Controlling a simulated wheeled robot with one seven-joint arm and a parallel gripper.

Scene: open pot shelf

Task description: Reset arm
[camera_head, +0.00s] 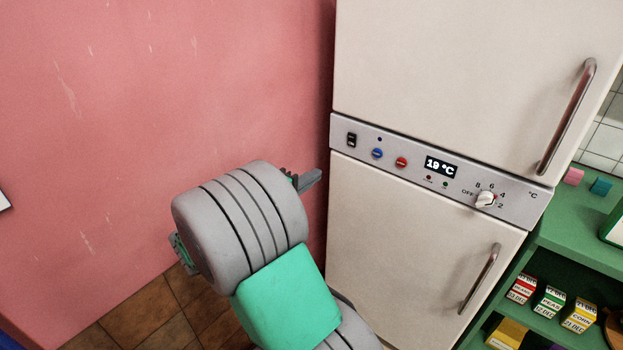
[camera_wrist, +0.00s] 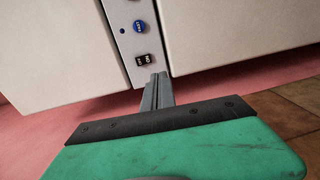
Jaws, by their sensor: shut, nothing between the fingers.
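My gripper (camera_head: 312,177) shows in the head view as a small grey tip beyond the thick grey and green arm links, close to the left side of the fridge. In the wrist view my gripper (camera_wrist: 159,82) is shut, its two grey fingers together with nothing between them. The fingertips point toward the left end of the fridge's control strip (camera_wrist: 131,40), near a black switch. I cannot tell the exact gap between them.
A cream fridge (camera_head: 440,75) with two closed doors and bar handles stands at the right. A pink wall (camera_head: 150,110) and brown tiled floor (camera_head: 160,310) lie left. A green shelf (camera_head: 575,235) with small boxes stands far right.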

